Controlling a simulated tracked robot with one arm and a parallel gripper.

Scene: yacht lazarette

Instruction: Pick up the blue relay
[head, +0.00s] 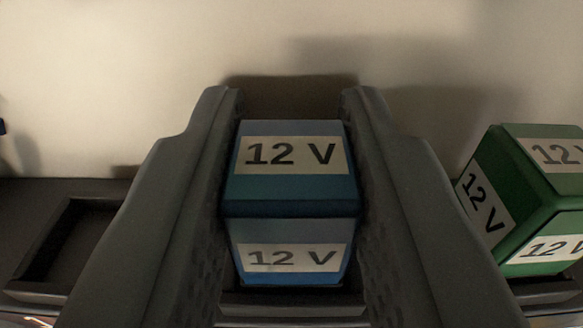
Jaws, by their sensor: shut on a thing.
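The blue relay (291,192) is a box with white "12 V" labels on its top and front faces. It sits in the middle of the head view, between the two fingers of my gripper (291,165). The fingers are shut on its left and right sides. Its lower edge is close to the dark tray below; I cannot tell whether it still touches it. Its sides are hidden by the fingers.
A green relay (508,190) with "12 V" labels stands at the right, close to my right finger. A dark tray (35,200) with an empty square recess (75,240) lies at the left. A pale wall (150,60) rises behind.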

